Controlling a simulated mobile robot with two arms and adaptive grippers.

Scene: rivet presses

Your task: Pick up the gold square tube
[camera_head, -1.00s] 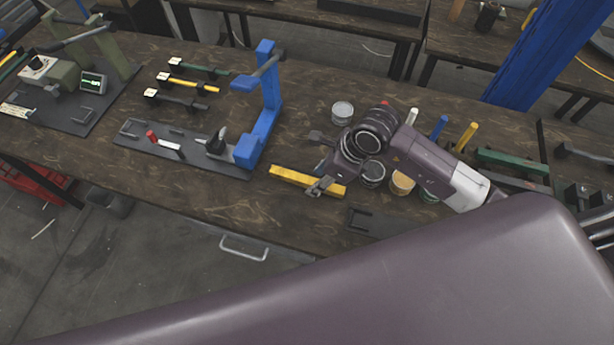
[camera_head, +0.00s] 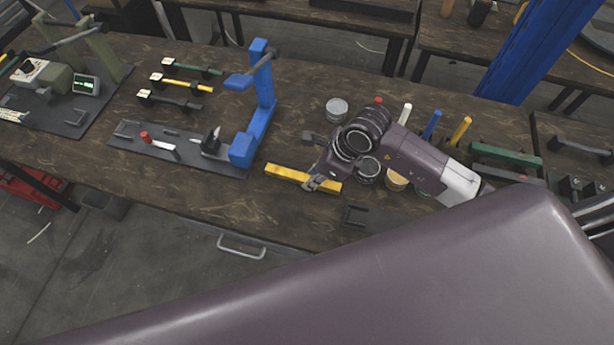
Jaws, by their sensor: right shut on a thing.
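The gold square tube (camera_head: 287,174) is a yellow bar near the front edge of the wooden workbench, to the right of the blue press. My right gripper (camera_head: 318,180) is shut on the tube toward its right end. The gripper covers a small part of the tube. The tube looks level and at or very close to the bench top; I cannot tell whether it touches. My left gripper is out of view.
A blue rivet press (camera_head: 263,105) on a dark base plate stands to the left. Round tins (camera_head: 336,108) and upright coloured tubes (camera_head: 431,125) crowd around my right arm. A dark bracket (camera_head: 354,215) lies near the front edge. The bench between press and tube is narrow.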

